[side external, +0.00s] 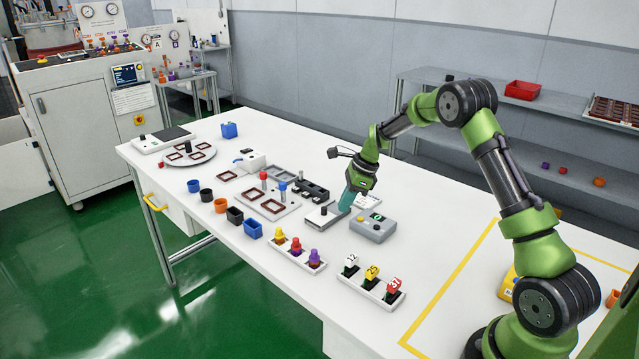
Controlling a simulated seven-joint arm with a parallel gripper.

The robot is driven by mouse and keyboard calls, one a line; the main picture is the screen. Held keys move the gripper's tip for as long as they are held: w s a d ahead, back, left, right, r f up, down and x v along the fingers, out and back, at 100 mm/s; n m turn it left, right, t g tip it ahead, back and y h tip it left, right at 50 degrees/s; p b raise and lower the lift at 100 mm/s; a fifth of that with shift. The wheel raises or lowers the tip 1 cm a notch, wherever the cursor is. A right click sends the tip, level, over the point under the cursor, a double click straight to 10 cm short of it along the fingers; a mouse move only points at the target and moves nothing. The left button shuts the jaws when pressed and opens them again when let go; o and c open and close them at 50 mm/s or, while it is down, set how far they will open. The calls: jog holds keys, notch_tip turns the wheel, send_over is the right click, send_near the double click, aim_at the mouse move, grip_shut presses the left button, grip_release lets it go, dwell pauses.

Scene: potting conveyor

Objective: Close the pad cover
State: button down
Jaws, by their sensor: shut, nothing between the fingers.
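A flat grey pad unit (318,218) lies on the white table near its middle, with a small dark knob or mark on top. A teal piece (347,199) leans up at its right side, just below my gripper; it may be the raised pad cover, but I cannot tell for certain. My gripper (353,188) points down over this spot, shut and empty. Its fingertips are small and partly hidden, and I cannot tell whether they touch the teal piece.
A grey box with buttons (373,229) stands close on the right. A rack of numbered blocks (368,289) and a rack of coloured plugs (299,255) lie in front. A fixture board (273,207) with red and blue knobs is to the left. Several small cups line the front edge.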

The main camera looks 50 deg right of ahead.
jog(key=v, duration=1)
jog(key=s+a+r+n+t, duration=0.1)
jog(key=s+a+r+n, duration=0.3)
jog(key=s+a+n, duration=0.3)
jog(key=s+a+r+n+t, duration=0.1)
jog(key=s+a+r+n, duration=0.2)
jog(key=s+a+n, duration=0.5)
jog(key=s+a+r+n+t+h, duration=0.1)
jog(key=s+a+r+n, duration=0.3)
jog(key=s+a+n, duration=0.4)
jog(key=shift+s+r+t, duration=0.35)
jog(key=shift+s+t, duration=0.15)
jog(key=shift+s, duration=0.1)
